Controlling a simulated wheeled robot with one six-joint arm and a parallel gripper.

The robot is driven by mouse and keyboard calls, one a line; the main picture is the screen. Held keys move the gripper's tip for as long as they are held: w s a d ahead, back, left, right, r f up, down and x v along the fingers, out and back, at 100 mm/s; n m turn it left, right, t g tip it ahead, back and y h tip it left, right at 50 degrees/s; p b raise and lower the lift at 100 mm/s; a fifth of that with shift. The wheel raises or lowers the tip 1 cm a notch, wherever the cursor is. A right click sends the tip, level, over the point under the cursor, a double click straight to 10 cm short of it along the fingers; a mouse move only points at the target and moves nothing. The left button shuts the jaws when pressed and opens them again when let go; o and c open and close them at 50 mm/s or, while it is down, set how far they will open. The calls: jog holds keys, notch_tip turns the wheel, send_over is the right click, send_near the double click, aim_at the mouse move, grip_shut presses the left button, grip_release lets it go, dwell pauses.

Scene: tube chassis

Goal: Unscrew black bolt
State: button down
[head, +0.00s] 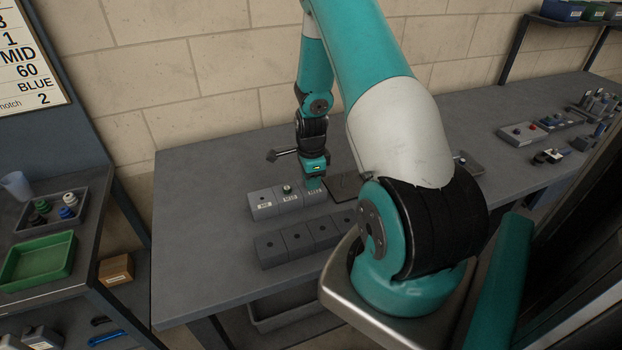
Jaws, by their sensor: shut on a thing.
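My gripper (314,184) points down over the right end of the back row of grey blocks (264,204). Its jaws are shut on a small part at the top of the right block, likely a bolt. The fingers hide this part, and I cannot tell its colour. A small dark bolt head (287,188) shows on the middle block, just left of my gripper. The left block has a dark hole and no bolt in it. The blocks carry small white labels, too small to read.
A front row of grey blocks (285,246) with holes stands nearer on the table (200,215). My arm hides its right end. A dark flat plate (343,187) lies right of my gripper. At left, a tray (80,192) holds several caps, beside a green bin (40,262).

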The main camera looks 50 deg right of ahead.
jog(key=shift+f+n, duration=0.1)
jog(key=shift+n, duration=0.2)
jog(key=n, duration=0.3)
jog(key=shift+n, duration=1)
jog(key=n, duration=0.3)
jog(key=shift+n, duration=1.1)
jog(key=n, duration=0.2)
jog(key=shift+n, duration=1.6)
